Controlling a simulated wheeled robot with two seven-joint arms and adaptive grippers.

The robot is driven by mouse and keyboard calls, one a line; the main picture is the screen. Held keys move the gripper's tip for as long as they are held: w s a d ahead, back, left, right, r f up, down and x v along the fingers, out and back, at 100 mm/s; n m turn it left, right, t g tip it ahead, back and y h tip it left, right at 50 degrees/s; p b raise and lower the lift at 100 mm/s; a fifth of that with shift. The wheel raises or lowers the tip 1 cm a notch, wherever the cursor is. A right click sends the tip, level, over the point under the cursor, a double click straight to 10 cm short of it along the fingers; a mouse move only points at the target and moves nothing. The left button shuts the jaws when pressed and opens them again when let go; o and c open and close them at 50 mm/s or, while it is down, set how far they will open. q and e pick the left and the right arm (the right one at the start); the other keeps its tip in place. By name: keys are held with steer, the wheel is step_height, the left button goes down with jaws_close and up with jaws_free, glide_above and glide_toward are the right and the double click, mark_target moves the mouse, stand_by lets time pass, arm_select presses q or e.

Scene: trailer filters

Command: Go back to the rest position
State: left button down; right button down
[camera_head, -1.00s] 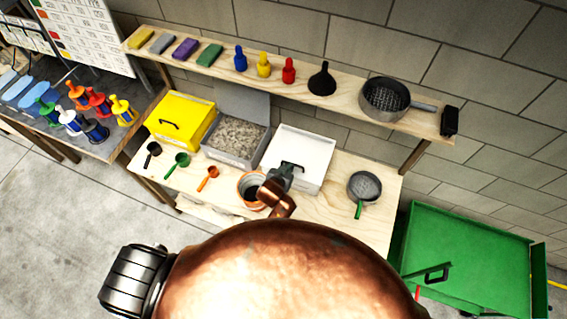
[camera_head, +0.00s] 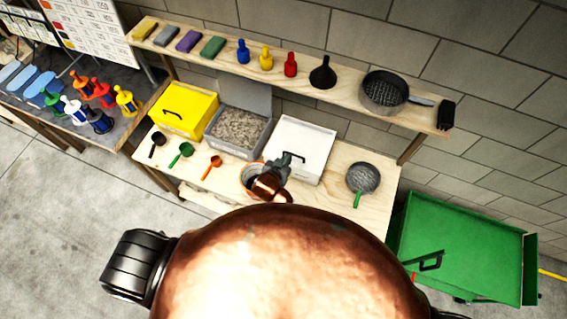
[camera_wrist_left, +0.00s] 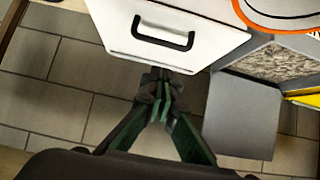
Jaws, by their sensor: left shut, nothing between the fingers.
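My left gripper (camera_head: 279,166) is in front of the white box on the workbench, beside the orange-rimmed pot, which my arm partly covers. In the left wrist view the gripper (camera_wrist_left: 160,84) has its dark green fingers together with nothing between them. The white box (camera_head: 303,140) has a black handle and stands apart from the fingertips in the wrist view (camera_wrist_left: 120,38). The pot (camera_head: 250,181) also shows at the top right of the wrist view (camera_wrist_left: 278,24). My right gripper is out of view.
A grey bin of granules (camera_head: 239,130) and a yellow box (camera_head: 186,109) stand left of the white box. Several scoops lie in front. A green-handled strainer (camera_head: 363,177) lies right. A shelf (camera_head: 345,88) runs above. A green cart (camera_head: 465,240) stands at right.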

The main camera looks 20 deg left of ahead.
arm_select(q)
steer(key=shift+b+v, duration=0.3)
steer(key=shift+v, duration=2.3)
steer(key=shift+f, duration=0.15)
steer(key=s+a+n+g+y, duration=0.15)
steer(key=s+a+g, duration=0.55)
steer(key=s+a, duration=1.6)
step_height(320, 180, down, 39)
steer(key=s+d+g+b, duration=0.1)
steer(key=s+d+b, duration=0.15)
steer(key=b, duration=0.85)
steer(key=s+f+b, duration=0.4)
steer(key=s+f, duration=0.6)
steer(key=f, duration=0.4)
steer(key=s+f+m+g+b, duration=0.1)
steer(key=s+f+b, duration=0.4)
steer(key=s+f, duration=0.5)
step_height(320, 180, down, 4)
steer(key=shift+f, duration=0.2)
